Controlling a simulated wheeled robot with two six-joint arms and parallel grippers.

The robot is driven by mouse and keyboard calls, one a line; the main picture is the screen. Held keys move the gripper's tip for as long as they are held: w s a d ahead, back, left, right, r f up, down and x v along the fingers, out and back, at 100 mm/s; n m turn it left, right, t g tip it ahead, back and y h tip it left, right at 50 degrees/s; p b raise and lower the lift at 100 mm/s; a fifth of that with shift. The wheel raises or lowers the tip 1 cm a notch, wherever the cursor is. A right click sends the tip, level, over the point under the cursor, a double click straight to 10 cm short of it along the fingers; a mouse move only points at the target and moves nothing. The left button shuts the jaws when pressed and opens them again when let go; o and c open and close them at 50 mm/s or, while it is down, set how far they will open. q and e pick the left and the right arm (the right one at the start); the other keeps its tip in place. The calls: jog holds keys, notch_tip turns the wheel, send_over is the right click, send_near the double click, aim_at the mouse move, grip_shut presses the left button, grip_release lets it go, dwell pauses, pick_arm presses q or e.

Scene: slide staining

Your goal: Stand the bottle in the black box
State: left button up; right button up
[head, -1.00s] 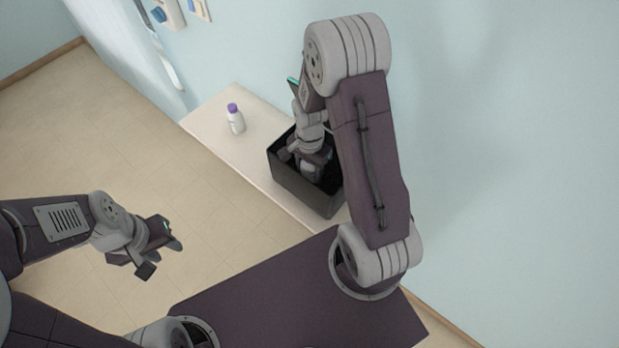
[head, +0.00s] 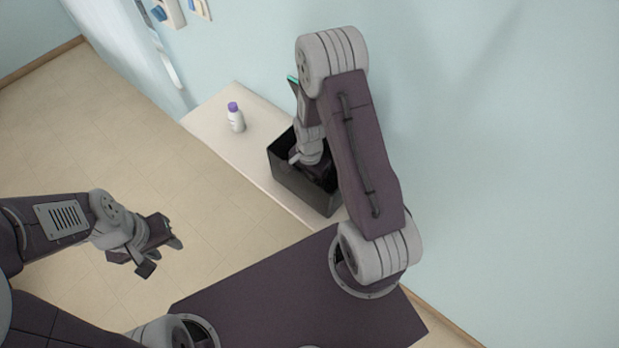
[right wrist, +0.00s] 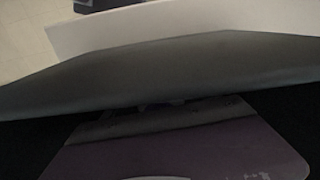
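A white bottle with a purple cap (head: 236,118) stands upright on the pale bench, left of the black box (head: 298,187). My right gripper (head: 312,160) is down inside the box, and its fingertips are hidden by the box wall and the arm. The right wrist view is mostly filled by the dark box wall (right wrist: 160,72), close in front of the camera. I cannot tell there whether the fingers are open or hold anything. My left gripper (head: 164,257) is open and empty over the floor, well away from the bench.
The pale bench (head: 215,120) runs along the light blue wall. It is clear around the bottle, and its bare edge also shows in the right wrist view (right wrist: 190,24). Blue items hang on the wall at the upper left. Open tiled floor lies before the bench.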

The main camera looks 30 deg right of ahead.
notch_tip(320, 180, up, 12)
jog(key=shift+r+b, duration=0.15)
jog(key=shift+b, duration=0.4)
dwell(0.6)
